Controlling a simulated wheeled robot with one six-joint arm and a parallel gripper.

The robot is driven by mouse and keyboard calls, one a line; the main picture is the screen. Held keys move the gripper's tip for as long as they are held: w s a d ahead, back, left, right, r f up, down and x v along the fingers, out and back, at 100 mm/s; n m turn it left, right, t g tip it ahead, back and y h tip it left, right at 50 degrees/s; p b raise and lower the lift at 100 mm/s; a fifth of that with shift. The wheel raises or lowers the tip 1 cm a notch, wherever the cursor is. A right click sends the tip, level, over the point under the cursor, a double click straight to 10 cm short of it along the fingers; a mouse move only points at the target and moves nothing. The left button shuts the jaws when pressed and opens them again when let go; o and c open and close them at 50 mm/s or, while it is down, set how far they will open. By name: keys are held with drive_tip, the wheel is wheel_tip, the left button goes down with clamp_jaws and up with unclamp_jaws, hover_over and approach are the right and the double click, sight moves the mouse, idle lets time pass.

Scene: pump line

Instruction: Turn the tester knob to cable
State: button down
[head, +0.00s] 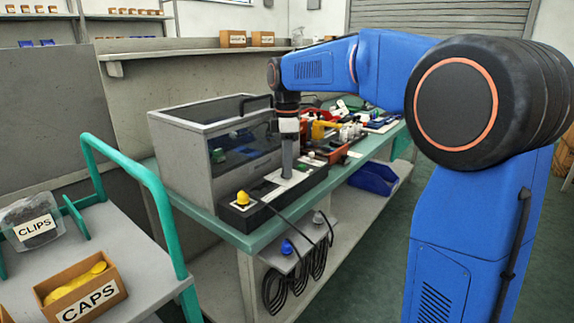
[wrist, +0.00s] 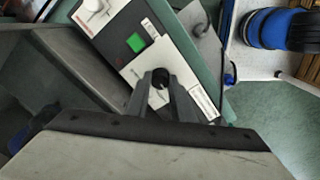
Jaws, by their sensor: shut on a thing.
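The tester is a dark, low box (head: 236,216) with a pale top panel, at the near end of the green bench in the head view. The tester's pale panel (wrist: 186,50) also fills the middle of the wrist view. The black knob (wrist: 160,80) sits on that panel, between my fingertips. My gripper (head: 286,177) points straight down onto the panel. In the wrist view my gripper (wrist: 161,76) is shut on the knob from both sides. The knob's pointer and the panel's small markings cannot be read. In the head view the fingers hide the knob.
A grey case with a dark window (head: 235,146) stands close behind. Black cables (head: 292,287) hang in front. Parts crowd the bench further right.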

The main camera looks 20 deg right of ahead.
drive_tip(key=shift+m, duration=0.3)
drive_tip(key=m, duration=0.3)
drive_tip(key=shift+m, duration=0.4)
drive_tip(key=m, duration=1.3)
drive_tip(key=shift+a, duration=0.1)
drive_tip(key=shift+m, duration=0.3)
drive_tip(key=c, duration=1.5)
unclamp_jaws()
drive_tip(key=shift+c, duration=0.2)
